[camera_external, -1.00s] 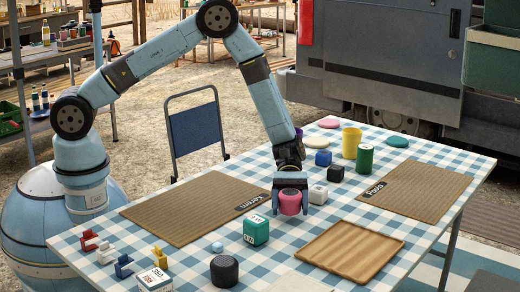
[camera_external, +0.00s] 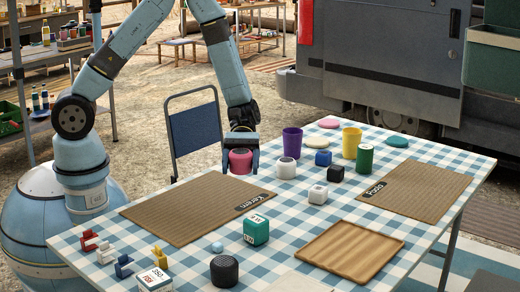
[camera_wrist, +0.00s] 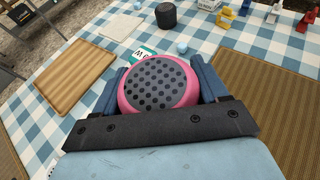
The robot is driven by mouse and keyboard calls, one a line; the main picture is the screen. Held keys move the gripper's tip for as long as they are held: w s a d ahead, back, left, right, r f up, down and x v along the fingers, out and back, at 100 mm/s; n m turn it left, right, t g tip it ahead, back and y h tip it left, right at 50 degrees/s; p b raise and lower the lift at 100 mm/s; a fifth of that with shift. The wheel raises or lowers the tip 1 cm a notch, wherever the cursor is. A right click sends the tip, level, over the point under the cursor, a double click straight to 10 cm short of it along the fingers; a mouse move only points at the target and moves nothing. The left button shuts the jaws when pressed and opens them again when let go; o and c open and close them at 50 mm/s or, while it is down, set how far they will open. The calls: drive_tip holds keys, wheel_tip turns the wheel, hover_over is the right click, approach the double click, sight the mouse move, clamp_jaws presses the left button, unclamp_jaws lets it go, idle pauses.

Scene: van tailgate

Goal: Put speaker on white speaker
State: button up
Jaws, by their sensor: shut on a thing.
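My gripper (camera_external: 240,150) is shut on a pink speaker (camera_external: 240,162) and holds it near the far edge of the table, beyond the mat marked Kerem. In the wrist view the pink speaker (camera_wrist: 160,85) fills the space between the blue fingers, with its dark dotted face toward the camera. A white speaker (camera_external: 286,169), a short cylinder with a grey top, stands upright on the checked cloth to the right of my gripper, apart from it. Nothing is on top of the white speaker. It is not seen in the wrist view.
A purple cup (camera_external: 292,142) stands just behind the white speaker. A black speaker (camera_external: 224,270) and a green box (camera_external: 256,230) are nearer the front.

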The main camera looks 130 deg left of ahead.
drive_tip(key=s+a+r+n+t+y, duration=0.25)
drive_tip(key=s+a+n+y, duration=0.25)
drive_tip(key=s+a, duration=0.3)
drive_tip(key=s+a+r+n+t+y, duration=0.25)
drive_tip(key=s+a+n+y, duration=0.3)
drive_tip(key=a, duration=0.55)
hover_over(291, 162)
drive_tip(key=f, duration=0.5)
drive_tip(key=s+f, duration=0.1)
drive_tip(key=f, duration=0.2)
drive_tip(key=shift+d, duration=0.2)
drive_tip(key=shift+w+a+f, duration=0.25)
drive_tip(key=shift+w+f, duration=0.1)
drive_tip(key=shift+f, duration=1.7)
